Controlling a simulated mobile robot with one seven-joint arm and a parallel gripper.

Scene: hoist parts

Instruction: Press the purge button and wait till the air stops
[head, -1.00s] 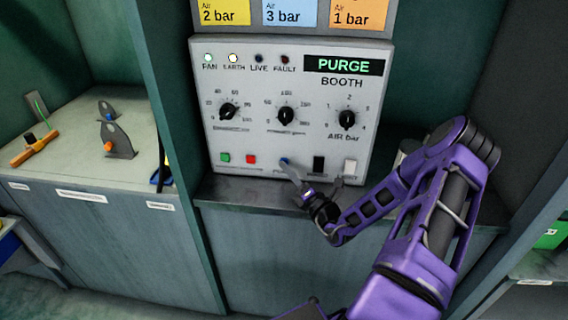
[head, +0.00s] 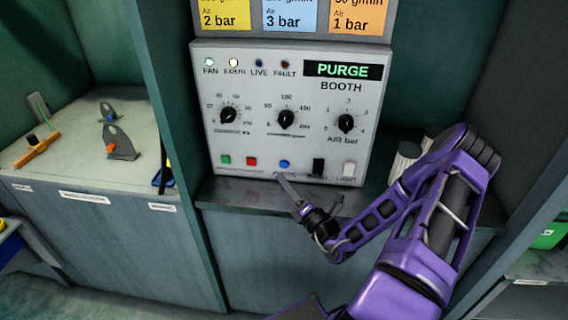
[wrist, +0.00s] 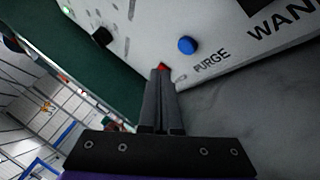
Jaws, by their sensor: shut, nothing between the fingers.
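The control panel (head: 285,140) is a light grey box with a display (head: 343,69) reading PURGE in green. The blue purge button (head: 285,164) sits in the bottom row and shows clear of my gripper. In the wrist view the blue button (wrist: 187,45) stands beside the word PURGE. My gripper (head: 279,177) is shut and empty, its tips below and left of the blue button. In the wrist view the shut fingers (wrist: 160,72) point toward the panel, apart from the blue button, with a bit of red showing just past the tips.
A green button (head: 226,160) and a red button (head: 251,161) lie left of the blue one; a black switch (head: 318,165) and a white switch (head: 349,168) lie right. Three dials are above. A dark ledge (head: 240,192) runs under the panel. FAN and EARTH lamps look lit.

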